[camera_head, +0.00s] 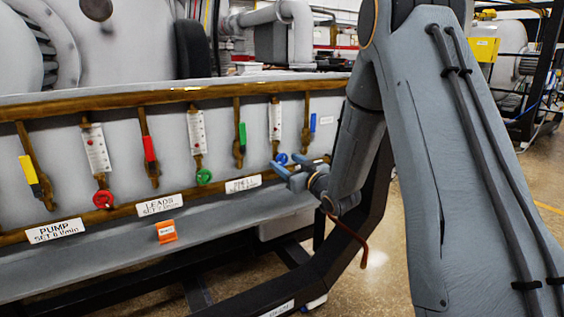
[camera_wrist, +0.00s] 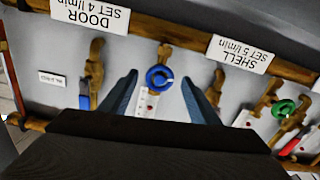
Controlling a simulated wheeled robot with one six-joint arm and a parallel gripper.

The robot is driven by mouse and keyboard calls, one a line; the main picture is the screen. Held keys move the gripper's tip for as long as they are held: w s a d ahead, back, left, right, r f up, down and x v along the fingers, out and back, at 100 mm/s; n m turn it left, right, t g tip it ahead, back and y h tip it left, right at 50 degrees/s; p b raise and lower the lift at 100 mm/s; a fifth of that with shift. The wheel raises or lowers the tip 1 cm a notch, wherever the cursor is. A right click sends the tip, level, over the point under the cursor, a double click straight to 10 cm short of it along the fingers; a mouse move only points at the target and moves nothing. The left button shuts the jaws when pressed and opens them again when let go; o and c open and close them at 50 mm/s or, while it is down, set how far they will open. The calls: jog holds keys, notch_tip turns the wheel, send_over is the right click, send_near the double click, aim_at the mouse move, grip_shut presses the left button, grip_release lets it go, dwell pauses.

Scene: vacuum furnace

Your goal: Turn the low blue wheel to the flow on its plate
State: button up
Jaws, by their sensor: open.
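The low blue wheel (camera_head: 281,158) sits at the foot of a white flow gauge (camera_head: 275,121) on the panel. In the wrist view, which is upside down, the blue wheel (camera_wrist: 159,77) lies between the tips of my gripper (camera_wrist: 160,88). The jaws are open, one finger on each side; I cannot tell whether they touch it. The gauge (camera_wrist: 147,104) with a red mark shows partly between the fingers. A plate reading "DOOR SET 4 l/min" (camera_wrist: 92,14) is near the wheel. In the head view my gripper (camera_head: 287,172) is just below the wheel.
A green wheel (camera_head: 204,176) and a red wheel (camera_head: 103,199) sit further left, with coloured lever handles between gauges. A "SHELL SET 5 l/min" plate (camera_wrist: 241,53) is near. Brown pipes (camera_head: 170,96) run along the panel. An orange tag (camera_head: 167,231) hangs below.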

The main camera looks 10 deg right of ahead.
aim_at(283, 161)
jog(key=shift+x, duration=1.7)
jog(key=c, duration=1.1)
jog(key=shift+o, duration=0.2)
jog(key=shift+d, duration=0.1)
jog(key=shift+n, duration=0.3)
jog(key=shift+n+b, duration=1.1)
jog(key=shift+n, duration=1.8)
